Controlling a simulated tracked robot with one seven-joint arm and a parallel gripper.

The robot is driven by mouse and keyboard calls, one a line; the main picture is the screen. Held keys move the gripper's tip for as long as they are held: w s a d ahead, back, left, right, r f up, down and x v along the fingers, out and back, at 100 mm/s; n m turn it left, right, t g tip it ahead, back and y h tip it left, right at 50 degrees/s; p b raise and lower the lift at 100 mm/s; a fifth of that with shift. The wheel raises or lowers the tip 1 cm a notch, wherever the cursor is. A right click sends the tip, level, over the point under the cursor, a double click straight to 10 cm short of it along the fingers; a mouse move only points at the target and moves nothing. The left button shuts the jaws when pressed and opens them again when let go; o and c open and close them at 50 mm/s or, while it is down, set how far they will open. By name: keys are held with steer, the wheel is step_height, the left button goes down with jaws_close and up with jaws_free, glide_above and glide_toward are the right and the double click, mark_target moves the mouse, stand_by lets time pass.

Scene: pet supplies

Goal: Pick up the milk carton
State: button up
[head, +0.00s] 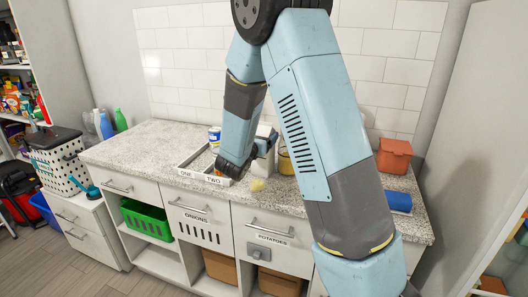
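My gripper (268,146) is low over the granite counter, near the right end of the divided tray. It is small and partly hidden by my own arm, and I cannot tell whether it is open or shut. A pale white upright shape (264,130) shows just behind the gripper. It may be the milk carton, but my arm covers much of it and I cannot tell whether the gripper touches it. No other carton can be made out clearly.
The counter (135,150) is clear at left. A tray labelled ONE and TWO (187,172), a white and blue can (214,135), a yellow jar (285,162) and a small yellow item (257,185) are near the gripper. An orange container (394,156) and blue roll (398,202) stand right.

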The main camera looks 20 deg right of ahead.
jaws_close()
stand_by(0.5)
steer(key=shift+r, duration=0.2)
